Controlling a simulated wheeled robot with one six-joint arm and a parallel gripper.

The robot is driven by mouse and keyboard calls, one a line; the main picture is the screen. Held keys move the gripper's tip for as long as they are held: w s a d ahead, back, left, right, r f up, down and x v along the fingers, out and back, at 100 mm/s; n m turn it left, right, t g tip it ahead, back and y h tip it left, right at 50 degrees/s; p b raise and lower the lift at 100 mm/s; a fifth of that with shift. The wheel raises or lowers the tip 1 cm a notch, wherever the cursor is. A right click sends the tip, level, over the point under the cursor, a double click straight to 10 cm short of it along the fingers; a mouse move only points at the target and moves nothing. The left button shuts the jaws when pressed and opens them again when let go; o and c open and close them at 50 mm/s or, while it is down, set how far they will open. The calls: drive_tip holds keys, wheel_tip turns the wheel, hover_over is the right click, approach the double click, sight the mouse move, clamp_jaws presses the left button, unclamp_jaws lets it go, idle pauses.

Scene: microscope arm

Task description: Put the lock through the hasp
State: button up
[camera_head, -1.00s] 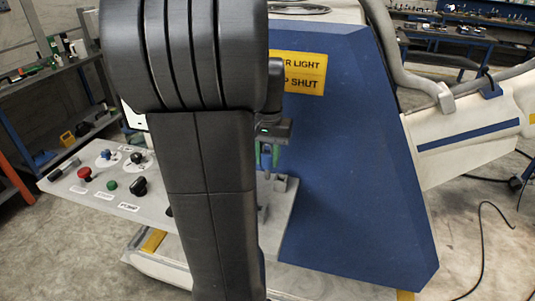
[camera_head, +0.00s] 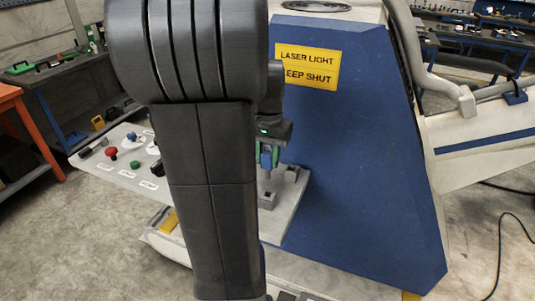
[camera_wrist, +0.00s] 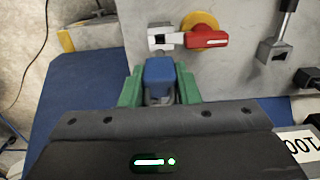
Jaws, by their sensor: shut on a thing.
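My gripper (camera_wrist: 160,88) has green fingers shut on a blue lock (camera_wrist: 158,72), one finger on each side of its body. Its shackle is not clear in the wrist view. Ahead of the lock, a pale metal piece with a dark square opening, apparently the hasp (camera_wrist: 160,39), sits on the grey panel beside a red handle (camera_wrist: 207,39) on a yellow disc. Lock and metal piece look close; I cannot tell whether they touch. In the head view my gripper (camera_head: 268,152) and the blue lock (camera_head: 266,160) are partly hidden by my arm, above the grey plate's fittings.
A metal fitting with a dark lever (camera_wrist: 273,48) stands right of the red handle. A blue housing (camera_head: 360,150) with a yellow sign (camera_head: 307,54) rises behind my gripper. A panel with buttons (camera_head: 125,165) extends left. My arm blocks the middle of the head view.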

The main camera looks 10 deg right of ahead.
sight(267, 178)
drive_tip(key=shift+f+b, duration=1.5)
drive_tip(key=shift+f, duration=1.05)
drive_tip(key=shift+f+b, duration=1.15)
drive_tip(key=shift+f, duration=1.3)
drive_tip(key=o, duration=1.1)
drive_tip(key=shift+o, duration=0.2)
wheel_tip(267, 178, up, 14)
drive_tip(key=shift+f+p, duration=0.1)
drive_tip(key=shift+p, duration=0.3)
drive_tip(key=shift+f, duration=0.1)
wheel_tip(267, 178, down, 13)
drive_tip(key=shift+f+b, duration=0.2)
drive_tip(key=shift+b, duration=0.2)
drive_tip(key=shift+r, duration=0.25)
